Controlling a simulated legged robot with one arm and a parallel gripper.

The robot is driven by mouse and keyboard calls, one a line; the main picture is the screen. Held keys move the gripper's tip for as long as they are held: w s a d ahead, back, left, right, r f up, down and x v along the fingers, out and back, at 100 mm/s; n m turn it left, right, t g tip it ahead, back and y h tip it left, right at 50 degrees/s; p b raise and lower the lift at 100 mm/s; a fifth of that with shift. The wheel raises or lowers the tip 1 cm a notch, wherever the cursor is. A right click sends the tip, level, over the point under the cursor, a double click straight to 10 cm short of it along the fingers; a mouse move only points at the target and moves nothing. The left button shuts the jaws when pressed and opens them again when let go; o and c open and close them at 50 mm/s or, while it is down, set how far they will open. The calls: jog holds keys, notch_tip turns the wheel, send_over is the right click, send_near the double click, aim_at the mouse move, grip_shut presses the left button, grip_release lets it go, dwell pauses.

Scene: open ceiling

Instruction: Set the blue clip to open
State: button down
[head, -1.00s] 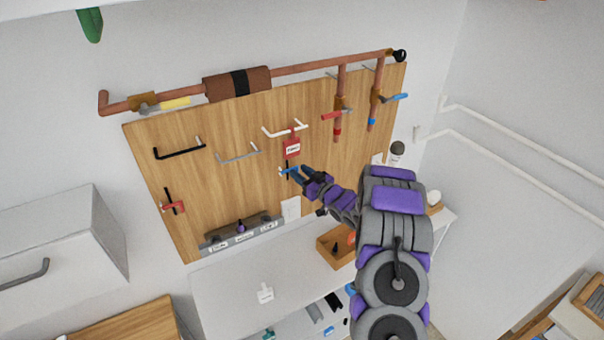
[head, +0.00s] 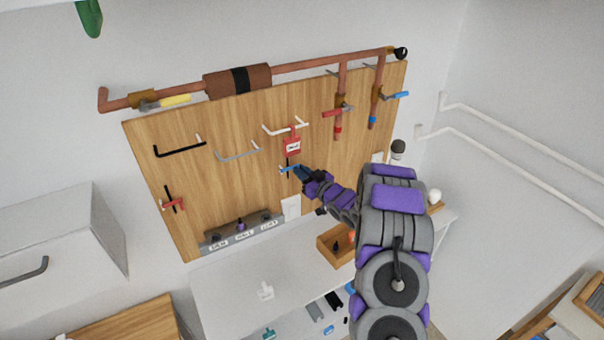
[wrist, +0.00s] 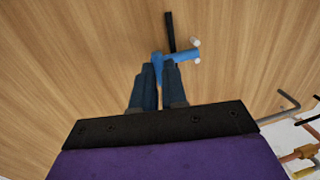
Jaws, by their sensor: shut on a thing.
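The blue clip (head: 286,169) is mounted on the wooden board, just below the red tag. In the wrist view the blue clip (wrist: 183,55) shows a blue bar with white pegs near its right end and a black strip above it. My gripper (head: 299,171) reaches the board from the right. In the wrist view its two dark blue fingers (wrist: 159,72) are shut on the lower left part of the clip, which is partly hidden between the fingertips.
A red tag (head: 292,145) hangs just above the clip. A red clip (head: 173,204) is at the board's lower left. Black (head: 180,152) and grey (head: 238,154) hooks are on the left. Copper pipes with a red (head: 333,113) and a blue handle (head: 397,95) are at the upper right.

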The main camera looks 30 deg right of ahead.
jog(key=shift+s+m+h+b, duration=0.1)
jog(key=shift+m+h+b, duration=0.2)
jog(key=shift+b, duration=0.25)
jog(key=s+a+m+g+h, duration=0.2)
jog(key=a+m+g+h, duration=0.6)
jog(key=m+h, duration=0.5)
jog(key=shift+s+r+m+g+h+b, duration=0.2)
jog(key=shift+m+g+h+b, duration=0.15)
jog(key=shift+h, duration=2.55)
jog(key=shift+a+m, duration=0.1)
jog(key=shift+m, duration=0.15)
jog(key=c, duration=1.2)
grip_release()
jog(key=shift+w+f+g, duration=0.1)
jog(key=shift+g, duration=0.15)
jog(key=shift+o, duration=0.2)
jog(key=shift+a, duration=0.15)
